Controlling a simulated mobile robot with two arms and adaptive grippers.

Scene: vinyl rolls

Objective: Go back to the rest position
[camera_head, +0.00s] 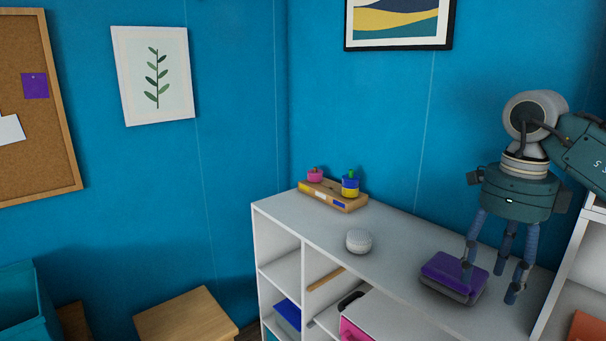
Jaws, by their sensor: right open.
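My right gripper (495,278) comes in from the right and points down over the right end of the white shelf unit (405,262). Its fingers are apart and I see nothing held between them. A purple-topped block with a grey base (445,273) lies on the shelf top just left of the fingers. One finger overlaps it in the picture; I cannot tell whether they touch. A wooden holder (322,199) at the shelf's far left end bears a pink roll (314,176) and a blue and yellow roll (350,187). My left gripper is not in view.
A small round white speaker (359,241) stands mid-shelf. Blue walls close off the back. A wooden stool or table (186,318) and a teal bin (22,310) are low at left. A white frame with shelves (572,270) is close to the gripper's right.

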